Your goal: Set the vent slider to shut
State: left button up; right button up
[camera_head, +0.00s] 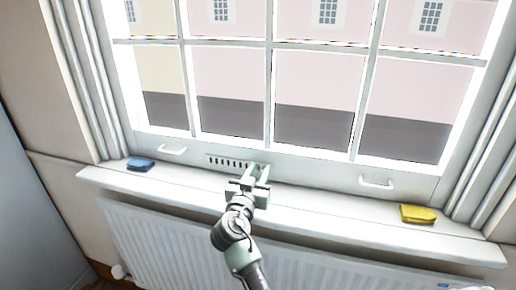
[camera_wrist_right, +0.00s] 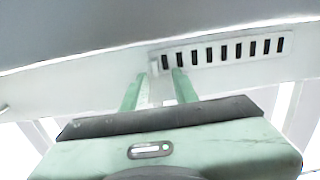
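The vent (camera_head: 226,161) is a pale strip with a row of dark slots in the window's bottom rail, left of the middle. In the right wrist view the vent (camera_wrist_right: 225,52) runs up to the right, its slots showing dark. My right gripper (camera_head: 258,170) is at the vent's right end in the head view. In the wrist view the right gripper's (camera_wrist_right: 159,73) two green fingers stand apart at the strip's near end. A pale piece, perhaps the slider's tab, shows between them; contact cannot be told. My left gripper is out of view.
The white sill (camera_head: 320,205) runs below the window, with a radiator (camera_head: 160,235) under it. Two white handles (camera_head: 173,151) (camera_head: 377,183) stick out from the bottom rail.

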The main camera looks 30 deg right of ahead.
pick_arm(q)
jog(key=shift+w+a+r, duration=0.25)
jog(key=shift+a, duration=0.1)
pick_arm(e)
jog(key=r, duration=1.9)
jog(key=shift+w+a+r, duration=0.15)
jog(key=shift+a+r, duration=0.05)
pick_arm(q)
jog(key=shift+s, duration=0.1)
